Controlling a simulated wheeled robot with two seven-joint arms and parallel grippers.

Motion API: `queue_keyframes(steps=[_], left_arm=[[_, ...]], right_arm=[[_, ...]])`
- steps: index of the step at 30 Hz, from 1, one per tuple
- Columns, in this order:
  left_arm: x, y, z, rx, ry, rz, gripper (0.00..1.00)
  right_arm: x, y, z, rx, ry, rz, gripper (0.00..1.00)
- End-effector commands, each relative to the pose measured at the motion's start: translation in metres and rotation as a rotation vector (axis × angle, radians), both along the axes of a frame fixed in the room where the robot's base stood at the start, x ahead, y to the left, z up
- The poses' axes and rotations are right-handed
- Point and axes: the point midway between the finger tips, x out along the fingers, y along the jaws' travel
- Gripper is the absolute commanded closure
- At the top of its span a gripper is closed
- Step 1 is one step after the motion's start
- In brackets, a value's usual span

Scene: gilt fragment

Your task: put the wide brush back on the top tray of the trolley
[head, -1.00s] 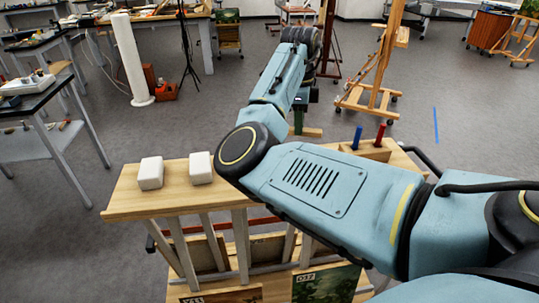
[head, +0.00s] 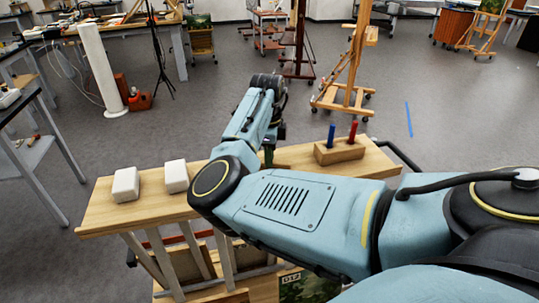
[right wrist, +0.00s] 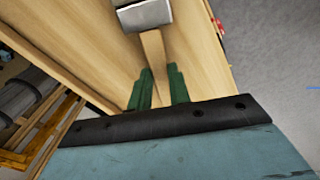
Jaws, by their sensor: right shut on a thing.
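The trolley's pale wooden top tray (head: 140,212) stretches across the middle of the head view. My right gripper (head: 268,150) is over its far middle part, partly hidden by my own arm. In the right wrist view my gripper (right wrist: 159,76) has its green fingers shut on the wooden handle of the wide brush (right wrist: 153,46). The brush's metal ferrule (right wrist: 145,14) is at the top edge of that view, and its bristles are out of the picture. The top tray (right wrist: 195,45) lies behind the brush; I cannot tell whether they touch. My left gripper is not in view.
Two white blocks (head: 125,184) (head: 176,176) stand on the tray's left part. A wooden holder (head: 340,151) with a blue and a red marker stands on its right part. Framed pictures (head: 305,288) are below. An easel (head: 345,95) stands on the floor behind.

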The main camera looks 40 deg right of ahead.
Motion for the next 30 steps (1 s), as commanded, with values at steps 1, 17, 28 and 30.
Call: queue_keyframes(steps=[1, 17, 28, 30], left_arm=[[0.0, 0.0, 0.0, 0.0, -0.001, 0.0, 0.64], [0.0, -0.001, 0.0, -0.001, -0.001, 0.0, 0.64], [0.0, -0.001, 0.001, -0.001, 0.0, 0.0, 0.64], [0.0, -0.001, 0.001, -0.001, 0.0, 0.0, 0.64]], right_arm=[[-0.001, 0.0, -0.001, 0.001, 0.003, 0.001, 1.0], [-0.001, 0.0, 0.003, 0.001, 0.002, 0.001, 0.59], [0.001, 0.0, 0.071, -0.001, 0.0, 0.0, 0.59], [0.002, 0.001, 0.085, -0.001, 0.0, 0.0, 0.59]])
